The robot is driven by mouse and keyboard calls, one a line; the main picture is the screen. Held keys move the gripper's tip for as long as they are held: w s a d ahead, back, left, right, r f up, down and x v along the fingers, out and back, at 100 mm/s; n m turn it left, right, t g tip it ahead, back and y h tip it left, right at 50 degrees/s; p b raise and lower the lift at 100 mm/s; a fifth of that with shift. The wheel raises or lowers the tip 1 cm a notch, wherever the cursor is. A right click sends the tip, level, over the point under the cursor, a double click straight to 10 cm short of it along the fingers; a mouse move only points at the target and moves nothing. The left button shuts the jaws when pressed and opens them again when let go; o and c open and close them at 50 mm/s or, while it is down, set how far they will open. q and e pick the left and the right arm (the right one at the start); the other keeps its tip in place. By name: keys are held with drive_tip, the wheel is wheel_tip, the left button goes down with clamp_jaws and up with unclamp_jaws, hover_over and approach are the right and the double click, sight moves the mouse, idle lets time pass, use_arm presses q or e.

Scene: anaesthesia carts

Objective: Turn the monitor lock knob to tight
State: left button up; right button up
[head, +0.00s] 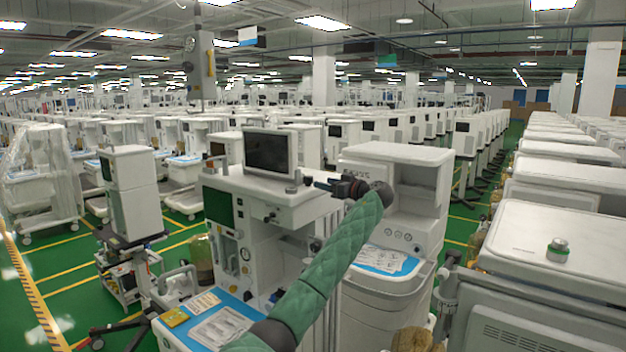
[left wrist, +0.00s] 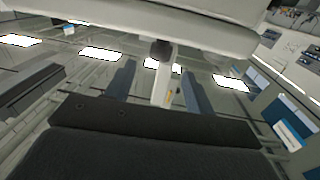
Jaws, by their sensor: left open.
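The monitor (head: 270,152) is a dark screen in a grey frame on top of the white anaesthesia cart (head: 262,212) in the middle of the head view. My left arm in its green sleeve reaches up to this cart, and my left gripper (head: 318,185) is by the right end of its top. A dark knob-like part (left wrist: 162,49) shows beyond the fingertips, under a pale overhanging body (left wrist: 165,25). I cannot tell its setting. My right gripper is not in view.
Another white cart (head: 400,190) stands just behind my left arm on the right. A cart top with a green-and-grey round part (head: 558,249) is at the far right. A blue work surface (head: 205,322) with papers juts out in front.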

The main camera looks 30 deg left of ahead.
sight(312, 180)
use_arm(q)
drive_tip(key=shift+a+r+p, duration=0.15)
drive_tip(key=shift+a+p, duration=0.15)
drive_tip(key=shift+a, duration=0.3)
drive_tip(key=a+p, duration=0.2)
drive_tip(key=a, duration=0.2)
drive_tip(key=shift+w+p, duration=0.35)
drive_tip(key=shift+p, duration=0.05)
drive_tip(key=shift+w+a+p, duration=0.15)
drive_tip(key=shift+a+p, duration=0.15)
drive_tip(key=shift+a, duration=0.4)
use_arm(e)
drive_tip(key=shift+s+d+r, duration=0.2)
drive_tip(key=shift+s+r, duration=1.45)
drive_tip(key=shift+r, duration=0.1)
